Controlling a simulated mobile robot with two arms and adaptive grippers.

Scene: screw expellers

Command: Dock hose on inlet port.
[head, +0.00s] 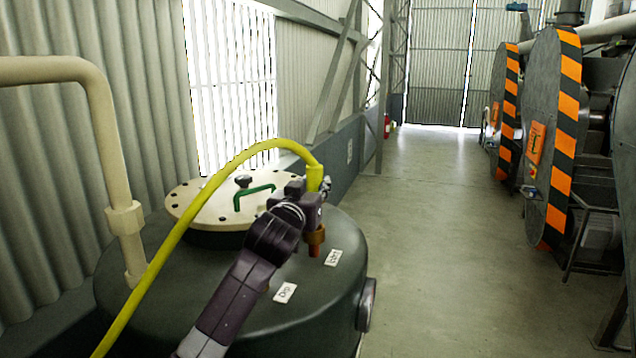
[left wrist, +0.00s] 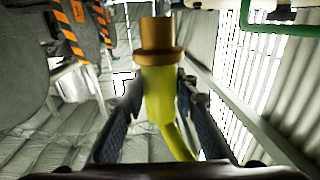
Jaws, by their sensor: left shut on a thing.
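A yellow hose (head: 190,222) arcs up from the lower left to my left gripper (head: 314,205) above the dark green tank. The left gripper is shut on the hose's end. The hose's brass fitting (head: 316,241) points down beneath the gripper, close over the tank top; I cannot tell whether it touches. In the left wrist view the yellow hose end (left wrist: 159,95) sits between the fingers, with the brass fitting (left wrist: 158,40) sticking out beyond them. I cannot make out the inlet port; the gripper and fitting may hide it. My right gripper is not in view.
The dark green tank (head: 165,285) has a cream bolted lid (head: 213,213) with a green handle (head: 253,192). Two white labels (head: 333,258) (head: 285,292) lie near the fitting. A cream pipe (head: 108,150) rises at left. Striped machines (head: 552,130) stand right; the aisle floor is clear.

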